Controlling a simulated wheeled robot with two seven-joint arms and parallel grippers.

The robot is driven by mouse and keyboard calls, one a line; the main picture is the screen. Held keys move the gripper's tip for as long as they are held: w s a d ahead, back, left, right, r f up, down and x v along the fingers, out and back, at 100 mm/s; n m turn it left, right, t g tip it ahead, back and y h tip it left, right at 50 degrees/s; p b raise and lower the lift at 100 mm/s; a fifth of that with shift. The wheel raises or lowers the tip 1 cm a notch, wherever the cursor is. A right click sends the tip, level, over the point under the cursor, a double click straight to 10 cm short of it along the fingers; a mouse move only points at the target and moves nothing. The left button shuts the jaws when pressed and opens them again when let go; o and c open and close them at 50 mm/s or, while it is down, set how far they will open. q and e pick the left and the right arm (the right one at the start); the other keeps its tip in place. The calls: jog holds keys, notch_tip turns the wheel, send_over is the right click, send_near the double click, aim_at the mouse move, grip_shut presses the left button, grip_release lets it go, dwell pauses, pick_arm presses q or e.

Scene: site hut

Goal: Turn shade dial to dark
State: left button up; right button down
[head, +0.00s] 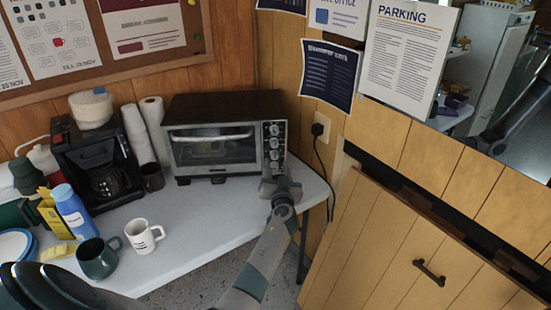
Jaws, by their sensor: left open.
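The toaster oven (212,143) stands at the back of the white table, its glass door closed under a silver handle. Its dials (274,142) run in a column down the right of the front panel. Their labels are too small to read, so I cannot tell which is the shade dial or how it is set. My left gripper (273,178) is open, just in front of the lower end of the dial column. It overlaps the lowest part of the panel; I cannot tell whether it touches a dial. My right gripper is not in view.
A coffee maker (95,160), paper rolls (153,125), a blue bottle (74,211), a white mug (144,236) and a dark mug (97,258) crowd the left of the table (195,225). A power cord (325,160) hangs right of the oven.

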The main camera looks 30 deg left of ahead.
aim_at(275, 157)
pick_arm(q)
jog(key=x, duration=0.3)
jog(key=shift+w, duration=0.15)
jog(key=shift+w+a, duration=0.35)
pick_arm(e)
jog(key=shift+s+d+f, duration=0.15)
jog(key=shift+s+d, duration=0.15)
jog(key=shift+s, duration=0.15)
pick_arm(q)
grip_shut()
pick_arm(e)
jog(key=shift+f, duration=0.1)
